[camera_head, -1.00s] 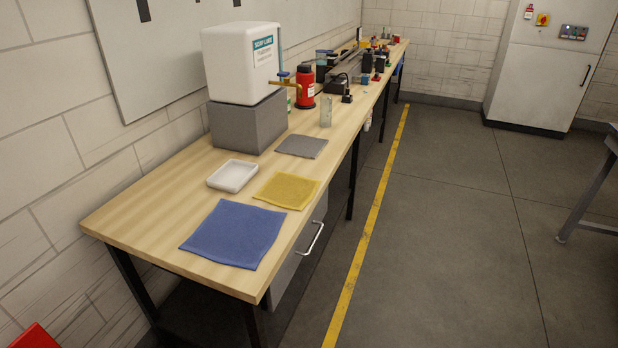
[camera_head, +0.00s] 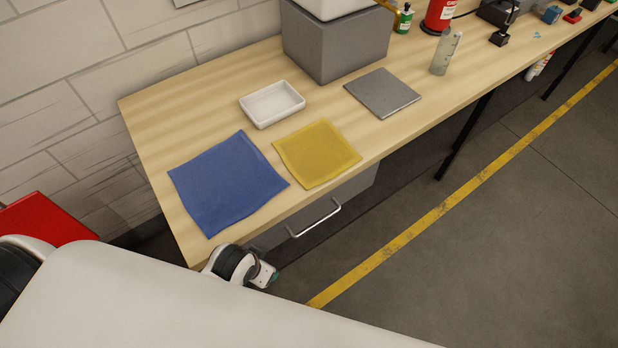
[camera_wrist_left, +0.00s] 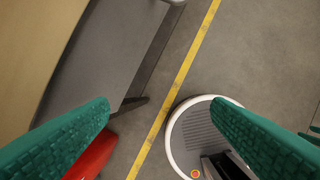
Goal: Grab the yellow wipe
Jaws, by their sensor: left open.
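The yellow wipe (camera_head: 317,153) lies flat on the wooden workbench (camera_head: 190,115), near its front edge, in the head view. My left gripper (camera_head: 268,276) is partly visible just off the bench's front edge, below and to the left of the wipe. My own white arm hides part of it. In the left wrist view, the green fingers of my left gripper (camera_wrist_left: 160,115) are wide apart with nothing between them, above the floor. The wipe is not in that view. My right gripper is not in view.
A blue cloth (camera_head: 225,182) lies left of the wipe, a white tray (camera_head: 272,103) behind it and a grey pad (camera_head: 383,92) to its right. A drawer handle (camera_head: 314,218) sticks out below. A grey block (camera_head: 335,45) and a bottle (camera_head: 446,52) stand farther back.

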